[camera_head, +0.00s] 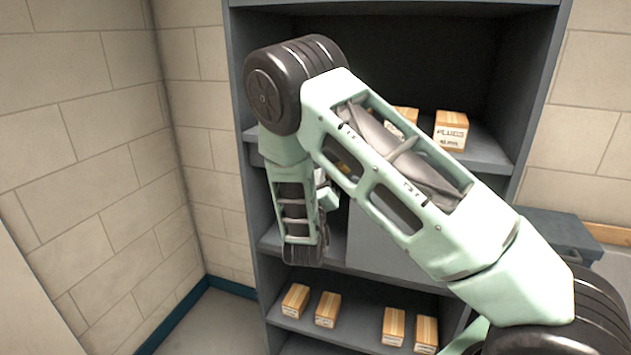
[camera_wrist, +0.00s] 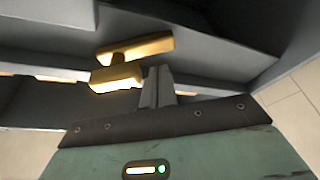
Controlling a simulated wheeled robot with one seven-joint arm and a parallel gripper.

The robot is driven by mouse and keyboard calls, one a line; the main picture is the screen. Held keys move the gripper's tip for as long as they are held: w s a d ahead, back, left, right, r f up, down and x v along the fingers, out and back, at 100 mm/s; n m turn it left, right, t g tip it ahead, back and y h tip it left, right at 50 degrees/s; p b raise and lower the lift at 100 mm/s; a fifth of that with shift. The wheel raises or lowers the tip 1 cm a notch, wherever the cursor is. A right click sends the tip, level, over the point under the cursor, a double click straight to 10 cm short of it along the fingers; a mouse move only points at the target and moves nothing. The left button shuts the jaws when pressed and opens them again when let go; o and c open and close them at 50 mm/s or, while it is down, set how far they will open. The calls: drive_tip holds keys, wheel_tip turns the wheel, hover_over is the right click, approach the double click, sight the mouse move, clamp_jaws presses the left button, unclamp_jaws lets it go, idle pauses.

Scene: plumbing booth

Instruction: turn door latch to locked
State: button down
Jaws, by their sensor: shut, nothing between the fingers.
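The brass-yellow door latch (camera_wrist: 150,48) shows in the wrist view, a bar with a short stem and a second, brighter block (camera_wrist: 117,77) below it. It is on a grey surface of the cabinet. My gripper (camera_wrist: 158,88) is shut and empty, with its grey fingertips just right of the lower brass block. I cannot tell whether they touch it. In the head view my own arm hides most of the latch area, and a plain grey panel (camera_head: 380,240) shows behind the arm in the middle of the shelf unit.
The grey shelf unit (camera_head: 243,140) stands against a block wall (camera_head: 80,150). Cardboard boxes sit on the upper shelf, one marked plugs (camera_head: 451,131), and several small boxes (camera_head: 326,310) sit on the lower shelf. A dark grey box (camera_head: 560,232) stands at the right.

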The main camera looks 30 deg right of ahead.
drive_tip(key=shift+p+x, duration=0.55)
drive_tip(key=shift+x, duration=1)
drive_tip(key=shift+s+f+n+y+b, duration=0.1)
drive_tip(key=shift+f+n+y+b, duration=0.35)
drive_tip(key=shift+n, duration=0.55)
drive_tip(key=shift+s+d+f+n+g+y+p, duration=0.15)
drive_tip(key=shift+s+d+f+n+y, duration=0.35)
drive_tip(key=shift+n, duration=1.45)
drive_tip(key=shift+s+d+f+n+g+y+p, duration=0.1)
drive_tip(key=shift+s+d+f+n+g+y, duration=0.4)
drive_tip(key=shift+n, duration=1.4)
drive_tip(key=shift+s+d+f+n+t+y+p, duration=0.2)
drive_tip(key=shift+f+n+y, duration=0.55)
drive_tip(key=shift+n, duration=1.2)
drive_tip(key=shift+s+a+r, duration=0.1)
drive_tip(key=shift+s, duration=0.1)
